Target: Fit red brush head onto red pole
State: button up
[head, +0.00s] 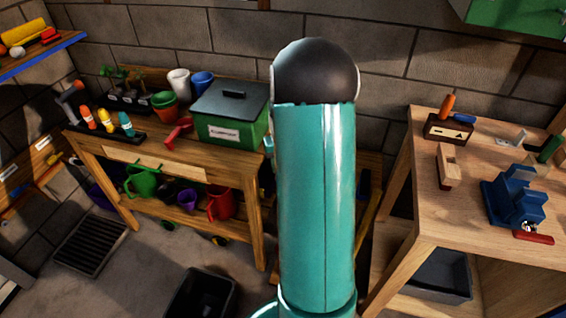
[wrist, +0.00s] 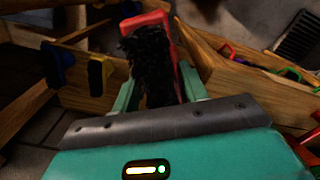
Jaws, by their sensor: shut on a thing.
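In the wrist view, my gripper (wrist: 159,84) is shut on the red brush head (wrist: 151,20), which has a red frame and dark bristles. The brush head sticks out beyond the fingers, and part of it is hidden by the bristles and the gripper body. In the head view my teal arm fills the middle and hides the gripper and brush head. I cannot make out the red pole in either view.
A blue piece (wrist: 57,66) and a yellow piece (wrist: 100,74) are by wooden boards left of my gripper. The potting bench (head: 110,153) stands left, with a green box (head: 232,127). A workbench (head: 472,205) stands right. A dark bin (head: 200,292) is on the floor.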

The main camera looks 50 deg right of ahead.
jog(key=shift+f, duration=0.7)
jog(key=o, duration=1.1)
notch_tip(320, 180, up, 14)
jog(key=shift+f, duration=0.15)
